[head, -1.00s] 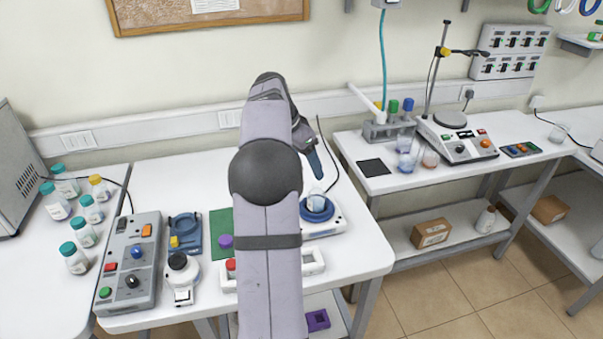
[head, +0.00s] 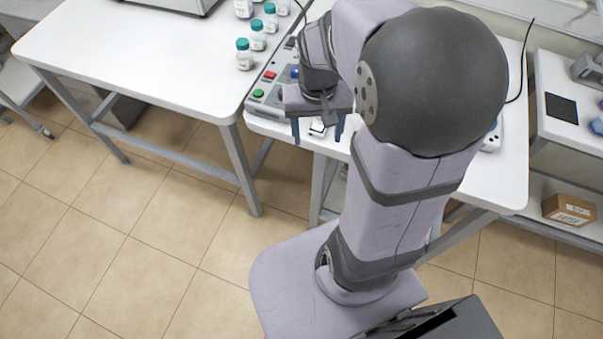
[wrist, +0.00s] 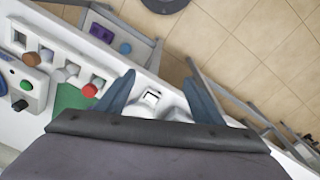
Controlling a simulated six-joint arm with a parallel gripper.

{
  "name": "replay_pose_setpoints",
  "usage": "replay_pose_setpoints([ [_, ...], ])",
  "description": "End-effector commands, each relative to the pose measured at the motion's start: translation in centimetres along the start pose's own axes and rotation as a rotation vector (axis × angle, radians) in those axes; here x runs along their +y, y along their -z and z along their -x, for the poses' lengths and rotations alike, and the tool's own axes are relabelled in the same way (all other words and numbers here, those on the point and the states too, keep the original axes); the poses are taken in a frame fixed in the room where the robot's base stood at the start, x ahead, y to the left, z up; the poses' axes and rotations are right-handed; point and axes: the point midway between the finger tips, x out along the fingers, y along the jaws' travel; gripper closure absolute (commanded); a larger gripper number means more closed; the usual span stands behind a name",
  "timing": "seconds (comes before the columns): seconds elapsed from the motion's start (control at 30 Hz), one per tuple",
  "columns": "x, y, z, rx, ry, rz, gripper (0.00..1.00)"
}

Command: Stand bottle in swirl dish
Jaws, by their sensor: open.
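My gripper (head: 318,125) is open and points down near the front edge of the middle table. In the wrist view its two blue fingers (wrist: 160,97) are spread apart. A small white item with a dark square mark (wrist: 152,97) shows beyond and between them, apart from the fingers as far as I can tell. The dish that the clear vessel was on is hidden behind my arm; only the right edge of its white device (head: 493,138) shows in the head view. I cannot see the vessel now.
Teal-capped bottles (head: 244,56) stand on the left table. A control box (head: 268,92) with coloured buttons lies left of my gripper. In the wrist view, a white rack (wrist: 62,58) with a red plug (wrist: 89,90) and a green mat (wrist: 72,97) are at left. A purple tray (wrist: 102,32) sits lower.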

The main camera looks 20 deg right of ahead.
Motion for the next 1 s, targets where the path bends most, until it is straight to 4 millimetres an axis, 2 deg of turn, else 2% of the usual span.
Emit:
replay_pose_setpoints([
  [0.03, -1.5, -2.3, -0.5, -0.012, 0.012, 0.09, 0.39],
  [0.1, -2.7, -4.8, -1.2, -0.025, 0.027, 0.186, 0.39],
  [0.2, -3.7, -7.4, -1.9, -0.038, 0.041, 0.283, 0.39],
  [0.3, -4.2, -8.9, -2.4, -0.046, 0.048, 0.339, 0.39],
  [0.43, -4.3, -9.5, -2.6, -0.048, 0.051, 0.362, 0.39],
  [0.8, -4.3, -9.5, -2.7, -0.05, 0.05, 0.359, 0.39],
  [1.0, -4.3, -9.6, -4.7, -0.05, 0.05, 0.358, 0.39],
])
